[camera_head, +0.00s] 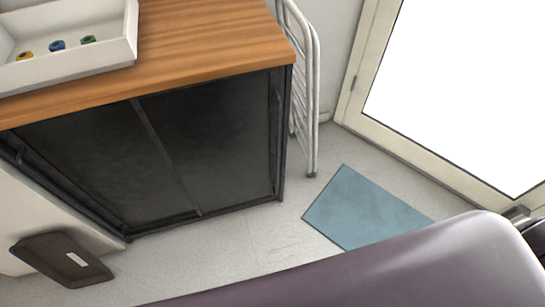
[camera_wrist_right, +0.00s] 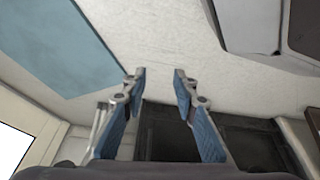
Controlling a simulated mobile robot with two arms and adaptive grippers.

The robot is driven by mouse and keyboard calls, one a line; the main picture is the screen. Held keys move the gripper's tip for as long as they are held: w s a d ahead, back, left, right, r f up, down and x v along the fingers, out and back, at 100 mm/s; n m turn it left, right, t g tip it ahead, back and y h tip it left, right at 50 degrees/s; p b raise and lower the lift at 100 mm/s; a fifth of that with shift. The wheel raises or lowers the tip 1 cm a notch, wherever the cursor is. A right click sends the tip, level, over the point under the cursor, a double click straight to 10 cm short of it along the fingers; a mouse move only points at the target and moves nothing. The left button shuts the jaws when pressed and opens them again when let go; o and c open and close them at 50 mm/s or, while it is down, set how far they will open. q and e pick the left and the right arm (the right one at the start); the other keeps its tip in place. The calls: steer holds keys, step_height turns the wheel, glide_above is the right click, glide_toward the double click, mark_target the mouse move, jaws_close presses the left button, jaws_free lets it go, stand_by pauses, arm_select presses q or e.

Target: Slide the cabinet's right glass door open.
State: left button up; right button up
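The cabinet (camera_head: 205,55) has a wooden top and a dark front with two glass doors in a black frame. The right glass door (camera_head: 225,135) fills the right half of the front; a thin upright bar divides it from the left glass door (camera_head: 90,160). The doors look shut, with no clear gap. In the right wrist view my right gripper (camera_wrist_right: 158,77) is open and empty, its blue-padded fingers apart. The cabinet's dark front (camera_wrist_right: 165,132) shows beyond the fingers, apart from them. My left gripper is not in view.
A white tray (camera_head: 85,62) with small coloured items stands on the cabinet top. A white metal rack (camera_head: 313,100) stands right of the cabinet. A blue mat (camera_head: 365,208) and a brown pedal-like thing (camera_head: 62,260) lie on the floor. A purple-grey rounded surface (camera_head: 370,270) fills the bottom.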

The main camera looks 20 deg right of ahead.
steer(key=w+r+t+b, duration=0.2)
steer(key=w+t+b, duration=0.15)
steer(key=w, duration=0.85)
steer(key=t+y+b, duration=0.4)
steer(key=t+b, duration=0.6)
steer(key=b, duration=0.2)
glide_toward(278, 149)
steer(key=w, duration=0.3)
steer(key=shift+n, duration=0.3)
steer(key=x, duration=0.2)
steer(key=b+x, duration=0.1)
steer(key=x, duration=0.4)
steer(key=shift+a+b, duration=0.35)
steer(key=shift+b, duration=0.05)
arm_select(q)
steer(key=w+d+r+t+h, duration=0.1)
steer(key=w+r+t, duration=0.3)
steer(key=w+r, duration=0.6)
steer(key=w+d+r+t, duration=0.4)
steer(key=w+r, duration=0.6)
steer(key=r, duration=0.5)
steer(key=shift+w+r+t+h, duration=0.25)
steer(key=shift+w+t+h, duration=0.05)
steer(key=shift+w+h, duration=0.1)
arm_select(e)
steer(key=shift+w+a, duration=0.1)
steer(key=shift+w, duration=0.2)
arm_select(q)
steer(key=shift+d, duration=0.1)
